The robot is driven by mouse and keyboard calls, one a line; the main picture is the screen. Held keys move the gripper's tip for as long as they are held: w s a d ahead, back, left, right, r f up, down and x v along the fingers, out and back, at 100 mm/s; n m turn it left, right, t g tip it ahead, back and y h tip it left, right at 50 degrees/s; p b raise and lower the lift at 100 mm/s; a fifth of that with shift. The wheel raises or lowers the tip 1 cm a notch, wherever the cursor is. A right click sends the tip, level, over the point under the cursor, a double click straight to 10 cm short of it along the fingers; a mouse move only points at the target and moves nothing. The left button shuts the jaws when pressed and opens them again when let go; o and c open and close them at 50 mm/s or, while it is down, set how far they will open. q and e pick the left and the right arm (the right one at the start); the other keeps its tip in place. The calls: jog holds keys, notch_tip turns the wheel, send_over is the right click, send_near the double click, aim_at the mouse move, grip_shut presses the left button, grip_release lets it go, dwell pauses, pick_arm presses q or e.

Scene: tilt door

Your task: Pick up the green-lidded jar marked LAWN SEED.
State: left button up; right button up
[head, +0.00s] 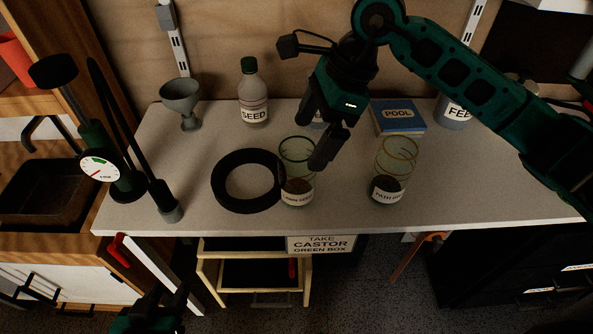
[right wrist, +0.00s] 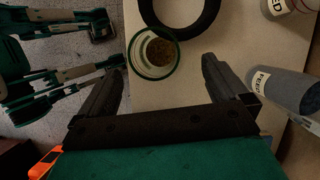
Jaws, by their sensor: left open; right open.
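The green-lidded jar (head: 297,172) stands upright on the bench. It is clear, with a green rim, brown contents low inside and a white label that seems to read LAWN SEED. My right gripper (head: 316,142) is open and empty, above and slightly right of the jar, partly covering its upper right side. In the right wrist view the jar (right wrist: 155,52) shows from above, just past and between the open fingers (right wrist: 160,75), left of their middle. My left gripper (head: 160,312) is open at the bottom edge, below the bench front.
A black ring (head: 217,180) lies left of the jar. A yellow-rimmed jar (head: 390,165) marked PATH stands to the right. Behind are a SEED bottle (head: 253,95), a grey goblet (head: 182,103) and a blue POOL box (head: 398,117). A gauge pump (head: 100,168) stands at left.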

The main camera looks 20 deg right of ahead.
aim_at(297, 159)
jog(key=shift+s+b+x, duration=0.15)
jog(key=shift+x, duration=1.4)
jog(key=shift+s+b+x, duration=0.1)
jog(key=shift+b+x, duration=0.05)
jog(key=shift+x, duration=1.45)
jog(key=shift+a+r, duration=0.1)
jog(key=shift+a, duration=0.05)
jog(key=shift+c, duration=0.3)
jog(key=c, duration=1.3)
jog(key=shift+r, duration=0.15)
